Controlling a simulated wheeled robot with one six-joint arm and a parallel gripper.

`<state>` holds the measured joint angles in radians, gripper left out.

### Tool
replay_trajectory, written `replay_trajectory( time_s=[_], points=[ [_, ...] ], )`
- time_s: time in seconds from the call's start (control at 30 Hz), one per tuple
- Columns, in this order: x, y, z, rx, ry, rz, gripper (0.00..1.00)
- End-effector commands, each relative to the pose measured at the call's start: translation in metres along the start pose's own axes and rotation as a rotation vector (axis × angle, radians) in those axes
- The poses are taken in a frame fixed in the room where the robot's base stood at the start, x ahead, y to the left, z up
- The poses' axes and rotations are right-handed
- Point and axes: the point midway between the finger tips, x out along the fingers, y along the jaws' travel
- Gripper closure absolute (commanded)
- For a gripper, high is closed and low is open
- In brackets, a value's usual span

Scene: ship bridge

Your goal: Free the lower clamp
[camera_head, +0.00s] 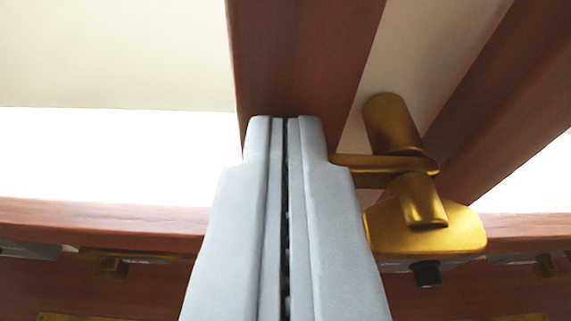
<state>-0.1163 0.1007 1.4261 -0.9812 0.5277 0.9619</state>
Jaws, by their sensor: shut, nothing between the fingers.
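A brass clamp (425,228) is mounted at the joint of the wooden window frame, right of centre. It has a wide base plate, a short rounded knob on it, and a lever arm (385,168) with an upright rounded handle (391,123) above. A small black peg shows under the plate. My gripper (284,122) is shut and empty, pointing up the picture in front of the wooden post. Its right finger overlaps the left end of the brass lever arm and hides it. I cannot tell whether they touch.
A reddish wooden post (300,60) stands behind my gripper, and a second slanted beam (510,100) runs at the right. A wooden sill (110,222) crosses below. More brass fittings (113,266) sit under it at left and right. Bright panes lie between.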

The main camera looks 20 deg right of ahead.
Motion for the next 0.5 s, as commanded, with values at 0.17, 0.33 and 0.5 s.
replay_trajectory(
  time_s=[0.17, 0.33, 0.5],
  points=[
    [0.0004, -0.001, 0.0016, -0.025, -0.001, 0.006, 1.0],
    [0.0009, -0.002, 0.0037, -0.061, -0.001, 0.016, 1.0],
    [0.0018, -0.0045, 0.0077, -0.134, -0.001, 0.032, 1.0]
  ],
)
